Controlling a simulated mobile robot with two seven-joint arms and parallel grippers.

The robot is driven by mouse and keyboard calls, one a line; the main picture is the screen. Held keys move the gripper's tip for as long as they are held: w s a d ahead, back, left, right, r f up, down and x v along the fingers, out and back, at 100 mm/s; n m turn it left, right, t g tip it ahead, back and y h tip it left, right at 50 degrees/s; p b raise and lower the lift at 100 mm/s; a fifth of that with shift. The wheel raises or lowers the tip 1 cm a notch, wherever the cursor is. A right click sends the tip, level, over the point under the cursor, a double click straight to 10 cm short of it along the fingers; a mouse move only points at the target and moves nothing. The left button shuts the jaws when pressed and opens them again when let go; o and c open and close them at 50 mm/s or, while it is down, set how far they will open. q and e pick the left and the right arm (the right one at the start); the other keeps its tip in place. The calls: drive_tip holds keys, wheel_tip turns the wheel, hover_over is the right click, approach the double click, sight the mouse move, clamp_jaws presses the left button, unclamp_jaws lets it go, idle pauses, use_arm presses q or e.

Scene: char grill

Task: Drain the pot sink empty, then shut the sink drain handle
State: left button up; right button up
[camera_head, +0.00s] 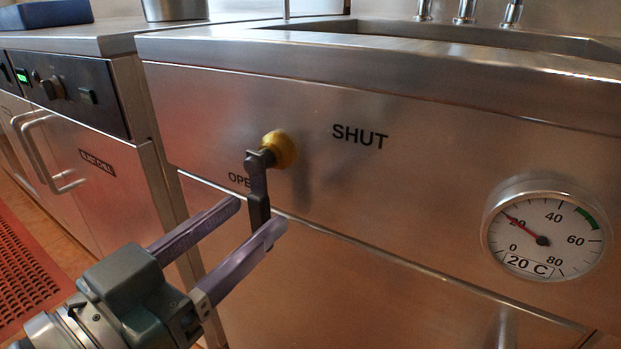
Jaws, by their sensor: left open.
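The sink drain handle (257,183) is a dark lever on a round brass-yellow hub (280,149) on the steel front panel. It hangs nearly straight down, with its upper part over the end of the OPEN label (238,179). The SHUT label (360,137) is up and to the right of the hub. My left gripper (261,211) is open, with its two purple-grey fingers on either side of the lever's lower end. I cannot tell if either finger touches it. The pot sink's basin (440,36) shows only as a rim; its inside is hidden. My right gripper is out of view.
A round temperature dial (545,240) sticks out at the right of the panel. Several taps (465,10) stand behind the basin. A blast chill cabinet (100,195) with a bar handle (42,165) stands at the left. A red mat (25,275) lies on the floor.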

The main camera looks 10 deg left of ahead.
sight(255, 215)
use_arm(q)
drive_tip(key=shift+x, duration=1.55)
clamp_jaws()
